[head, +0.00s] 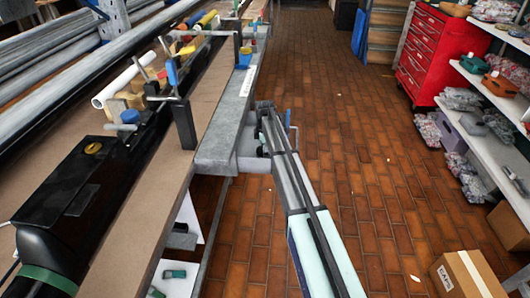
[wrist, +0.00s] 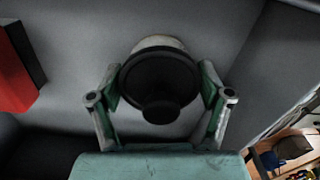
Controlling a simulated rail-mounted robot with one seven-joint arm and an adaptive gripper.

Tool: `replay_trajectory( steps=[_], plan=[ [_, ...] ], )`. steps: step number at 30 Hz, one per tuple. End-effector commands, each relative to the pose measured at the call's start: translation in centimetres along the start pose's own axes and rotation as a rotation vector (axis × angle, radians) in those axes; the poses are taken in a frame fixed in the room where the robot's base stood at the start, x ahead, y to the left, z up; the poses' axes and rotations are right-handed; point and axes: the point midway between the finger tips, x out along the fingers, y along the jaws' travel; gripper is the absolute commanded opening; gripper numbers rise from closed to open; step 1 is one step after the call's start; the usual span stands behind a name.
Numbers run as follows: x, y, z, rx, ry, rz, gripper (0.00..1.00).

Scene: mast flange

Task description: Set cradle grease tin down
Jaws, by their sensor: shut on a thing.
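In the wrist view my gripper (wrist: 160,96) is shut on a round tin (wrist: 160,85), one green-lined finger on each side of it. The tin shows a dark round face with a smaller dark knob-like part, and a pale rim behind. A plain grey surface (wrist: 90,50) fills the space behind it; I cannot tell whether the tin touches that surface. In the head view my arm reaches up to the right side of the grey bench edge (head: 228,120). The tin cannot be made out there.
In the wrist view a red block-like thing (wrist: 18,68) is at the left. In the head view clamps and posts (head: 182,115) stand along the bench. A red tool chest (head: 430,55), white shelves (head: 505,95) and a cardboard box (head: 468,275) are at the right. The brick floor between is mostly clear.

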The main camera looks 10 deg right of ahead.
Motion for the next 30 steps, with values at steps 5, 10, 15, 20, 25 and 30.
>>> replay_trajectory(
  steps=[5,10,15,20,25,30],
  plan=[
    [0.0,0.0,0.0,0.000,0.000,0.001,0.33],
    [0.2,0.0,0.0,0.000,0.000,0.001,0.33],
    [0.3,0.0,0.0,0.000,0.000,0.001,1.00],
    [0.3,0.0,0.0,0.000,0.000,0.001,1.00],
    [0.1,0.0,0.0,0.000,0.000,0.001,1.00],
    [-1.3,0.1,0.0,0.000,0.000,0.004,1.00]
  ],
)
